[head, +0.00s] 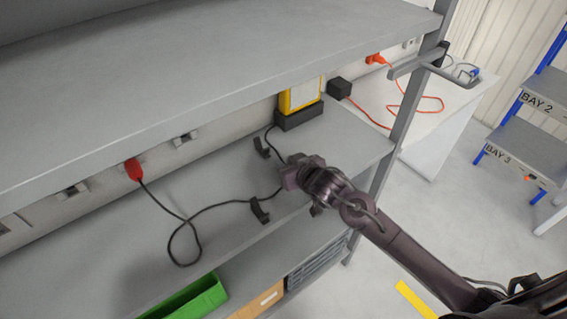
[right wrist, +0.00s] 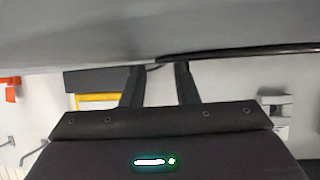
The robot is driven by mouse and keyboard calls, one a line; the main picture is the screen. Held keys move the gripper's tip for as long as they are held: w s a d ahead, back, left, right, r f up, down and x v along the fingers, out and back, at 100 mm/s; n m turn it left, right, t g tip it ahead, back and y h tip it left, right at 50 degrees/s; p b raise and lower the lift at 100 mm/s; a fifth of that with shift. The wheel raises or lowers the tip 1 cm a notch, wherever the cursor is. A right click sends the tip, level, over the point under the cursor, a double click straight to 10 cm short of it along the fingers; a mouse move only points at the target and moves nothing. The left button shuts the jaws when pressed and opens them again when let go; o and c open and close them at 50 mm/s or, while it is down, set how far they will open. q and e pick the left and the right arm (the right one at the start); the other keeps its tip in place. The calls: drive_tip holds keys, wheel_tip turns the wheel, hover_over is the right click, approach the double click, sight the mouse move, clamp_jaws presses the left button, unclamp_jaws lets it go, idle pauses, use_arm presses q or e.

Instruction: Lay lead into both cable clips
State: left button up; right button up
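The black lead (head: 188,225) runs from a red plug (head: 133,170) at the back wall, loops on the shelf and passes the near cable clip (head: 259,211). I cannot tell if it sits inside that clip. The far cable clip (head: 262,149) stands nearer the wall, beside the lead's stretch to the yellow device. My right gripper (head: 287,178) is low over the shelf, just right of the two clips, and hides part of the lead. In the right wrist view its fingers (right wrist: 160,78) are apart, with the dark lead (right wrist: 240,52) crossing by their tips. My left gripper is out of view.
A yellow device (head: 300,95) in a dark base stands at the shelf's back. An upper shelf (head: 200,70) overhangs the work area. A rack post (head: 412,105) stands on the right. A green bin (head: 188,300) sits below. The shelf's left part is mostly clear.

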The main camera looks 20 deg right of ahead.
drive_tip(key=shift+w, duration=0.1)
idle(0.3)
drive_tip(key=shift+w+f, duration=0.15)
drive_tip(key=shift+w, duration=0.05)
clamp_jaws()
idle(0.4)
wheel_tip(320, 180, up, 6)
drive_tip(key=p, duration=0.5)
drive_tip(key=shift+p, duration=0.35)
